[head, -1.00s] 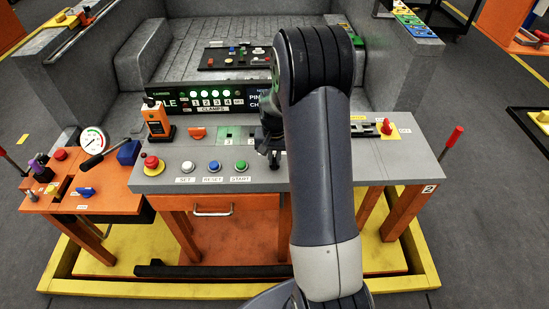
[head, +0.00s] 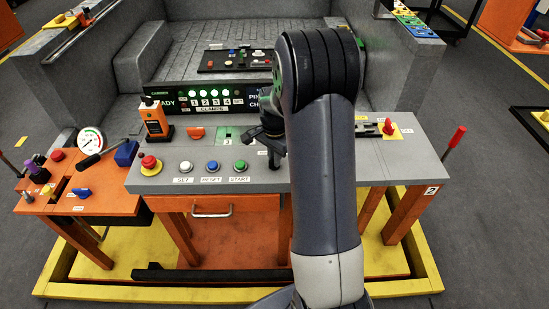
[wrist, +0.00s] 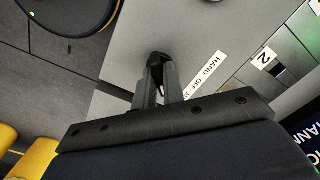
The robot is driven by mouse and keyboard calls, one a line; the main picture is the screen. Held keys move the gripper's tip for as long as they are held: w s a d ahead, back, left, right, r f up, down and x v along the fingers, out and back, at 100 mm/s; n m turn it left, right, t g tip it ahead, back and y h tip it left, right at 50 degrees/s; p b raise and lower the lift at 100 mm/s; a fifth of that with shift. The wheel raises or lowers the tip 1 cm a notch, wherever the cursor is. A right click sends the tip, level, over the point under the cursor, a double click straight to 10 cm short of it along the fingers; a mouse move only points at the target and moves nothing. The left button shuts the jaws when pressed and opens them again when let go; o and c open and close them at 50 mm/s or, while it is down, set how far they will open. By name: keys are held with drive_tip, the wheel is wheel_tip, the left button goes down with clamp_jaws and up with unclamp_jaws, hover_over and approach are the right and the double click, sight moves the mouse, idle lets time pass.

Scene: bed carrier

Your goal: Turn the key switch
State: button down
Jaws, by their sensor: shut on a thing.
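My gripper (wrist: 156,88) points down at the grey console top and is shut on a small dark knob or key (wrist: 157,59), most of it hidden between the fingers. This appears to be the key switch; a white label beside it reads "HAND OFF" and is partly cut off by the fingers. In the head view my gripper (head: 274,165) is at the front middle of the console, right of the green START button (head: 241,166). My arm hides part of the console there, and the key's exact angle cannot be told.
The grey console (head: 160,183) holds a red stop button (head: 149,162), a white button (head: 186,167) and a blue button (head: 213,166). An orange handheld device (head: 155,120) stands at the back left. A red knob on a yellow plate (head: 388,128) is on the right.

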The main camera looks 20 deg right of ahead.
idle(0.4)
drive_tip(key=c, duration=1.5)
unclamp_jaws()
wheel_tip(320, 180, up, 11)
drive_tip(key=shift+b, duration=0.35)
drive_tip(key=shift+f, duration=0.2)
wheel_tip(320, 180, down, 11)
drive_tip(key=shift+r+p, duration=0.2)
drive_tip(key=shift+p, duration=0.2)
